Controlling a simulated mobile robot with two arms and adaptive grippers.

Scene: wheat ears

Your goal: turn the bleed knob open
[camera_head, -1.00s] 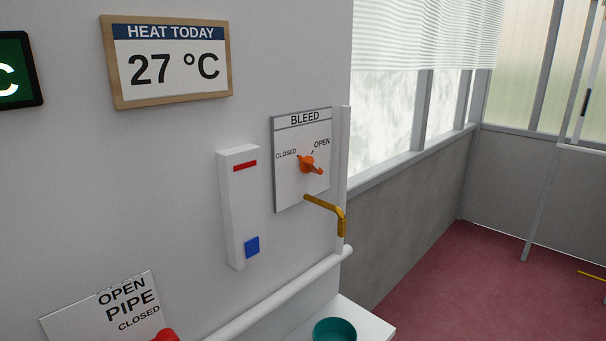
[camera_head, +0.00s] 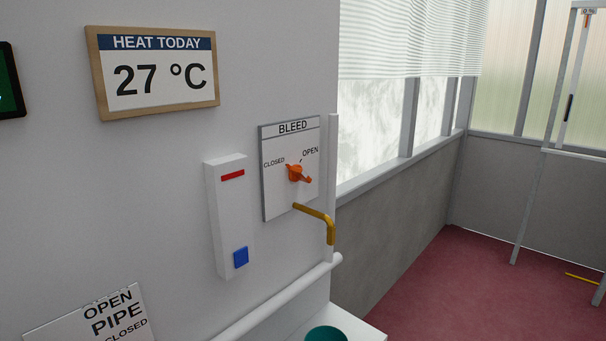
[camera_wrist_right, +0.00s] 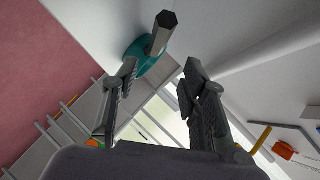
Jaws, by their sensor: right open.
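The orange bleed knob (camera_head: 295,173) sits on the white BLEED panel (camera_head: 276,196) on the wall. Its narrow end points up-left toward the CLOSED label, and its handle end points down-right. A brass spout (camera_head: 318,215) sticks out below it. In the right wrist view, the orange knob (camera_wrist_right: 284,150) and the brass spout (camera_wrist_right: 262,138) show at the lower right. My right gripper (camera_wrist_right: 160,76) is open, its fingers apart with nothing between them, and it is away from the knob. Neither gripper shows in the head view.
A teal bowl (camera_head: 326,334) stands on a white ledge (camera_head: 356,325) below the spout. A white rail (camera_head: 285,298) runs along the wall. A white box with a blue button (camera_head: 241,257) hangs left of the panel. A dark hexagonal rod (camera_wrist_right: 160,34) shows by the bowl in the wrist view.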

